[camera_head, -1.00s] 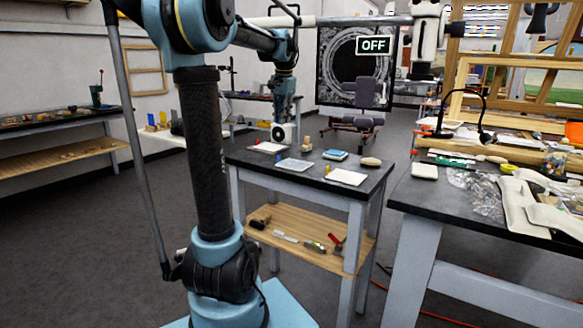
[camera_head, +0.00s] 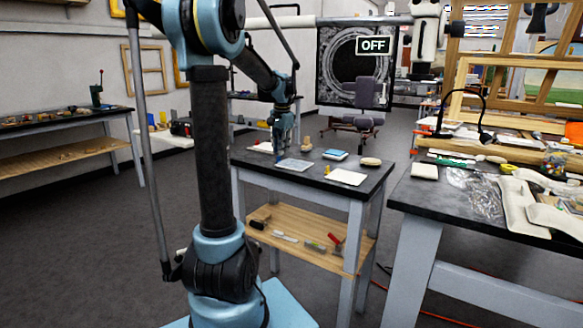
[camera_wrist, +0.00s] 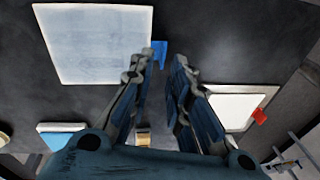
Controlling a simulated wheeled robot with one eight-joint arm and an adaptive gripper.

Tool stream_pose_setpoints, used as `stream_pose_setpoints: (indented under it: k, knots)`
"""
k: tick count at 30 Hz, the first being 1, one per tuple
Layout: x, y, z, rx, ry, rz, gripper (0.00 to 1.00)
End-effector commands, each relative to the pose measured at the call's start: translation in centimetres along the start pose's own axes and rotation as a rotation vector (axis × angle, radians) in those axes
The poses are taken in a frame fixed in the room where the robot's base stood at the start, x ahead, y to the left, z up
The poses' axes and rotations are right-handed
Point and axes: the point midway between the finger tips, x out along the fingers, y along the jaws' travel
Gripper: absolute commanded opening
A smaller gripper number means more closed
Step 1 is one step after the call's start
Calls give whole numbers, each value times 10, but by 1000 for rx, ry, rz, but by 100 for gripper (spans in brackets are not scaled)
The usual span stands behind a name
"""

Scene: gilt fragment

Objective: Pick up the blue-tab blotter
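The blue-tab blotter (camera_wrist: 95,45) is a pale flat rectangle on the dark tabletop, at upper left in the wrist view. Its blue tab (camera_wrist: 160,54) sticks out from its right edge, beside the left fingertip and roughly between the fingertips in the picture. In the head view the blotter (camera_head: 294,165) lies near the middle of the table. My gripper (camera_wrist: 165,62) is open and points down, with nothing visibly held. It also shows in the head view (camera_head: 280,155), low over the table. I cannot tell whether the fingers touch the tab.
A white blotter with a red tab (camera_wrist: 235,105) lies right of my gripper in the wrist view. A blue-and-white item (camera_head: 335,155), another white sheet (camera_head: 347,177) and a round beige object (camera_head: 371,162) share the table. A cluttered workbench (camera_head: 430,200) stands to the right.

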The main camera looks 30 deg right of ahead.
Motion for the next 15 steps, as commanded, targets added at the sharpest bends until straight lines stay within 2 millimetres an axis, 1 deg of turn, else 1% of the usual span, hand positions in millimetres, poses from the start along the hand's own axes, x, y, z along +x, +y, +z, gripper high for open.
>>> stream_pose_setpoints:
  k: [1,3,6,14,15]
  knots:
    - [8,0,0,0,0,0,17]
    - [16,0,0,-1,0,0,17]
    - [24,0,0,-1,0,0,17]
    - [27,0,0,-1,0,0,17]
    - [27,0,0,-1,0,0,15]
